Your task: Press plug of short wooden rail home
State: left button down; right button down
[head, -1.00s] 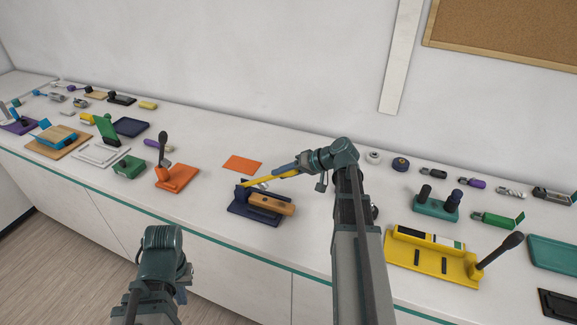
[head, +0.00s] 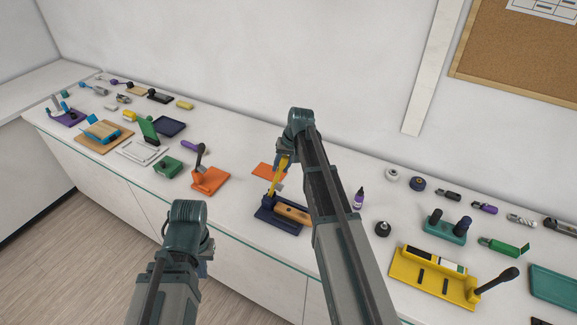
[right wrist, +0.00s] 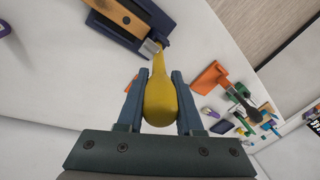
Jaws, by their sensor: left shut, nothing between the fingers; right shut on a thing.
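The short wooden rail (head: 294,213) lies in a dark blue fixture (head: 268,219). In the right wrist view, the rail (right wrist: 117,14) and fixture (right wrist: 163,17) show at the top, with a dark round spot on the rail. I cannot tell the plug apart. My right gripper (head: 281,160) is shut on the yellow handle (head: 273,184), which stands steeply at the fixture's back left. The handle (right wrist: 160,98) fills the fingers (right wrist: 160,90) and has a grey metal end near the fixture. My left gripper (head: 206,266) is low before the counter, its fingers mostly hidden.
An orange fixture with a dark lever (head: 209,180) stands left of the blue one. An orange mat (head: 264,170) lies behind it. A purple bottle (head: 359,199) and a black round part (head: 383,229) stand to the right, then a yellow fixture (head: 432,283).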

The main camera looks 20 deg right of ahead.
jog(key=shift+w+a+r, duration=0.15)
jog(key=shift+w+a, duration=0.25)
jog(key=c, duration=0.6)
grip_release()
jog(key=shift+w, duration=0.1)
jog(key=shift+o, duration=0.2)
jog(key=shift+r+p, duration=0.1)
jog(key=shift+p, duration=0.25)
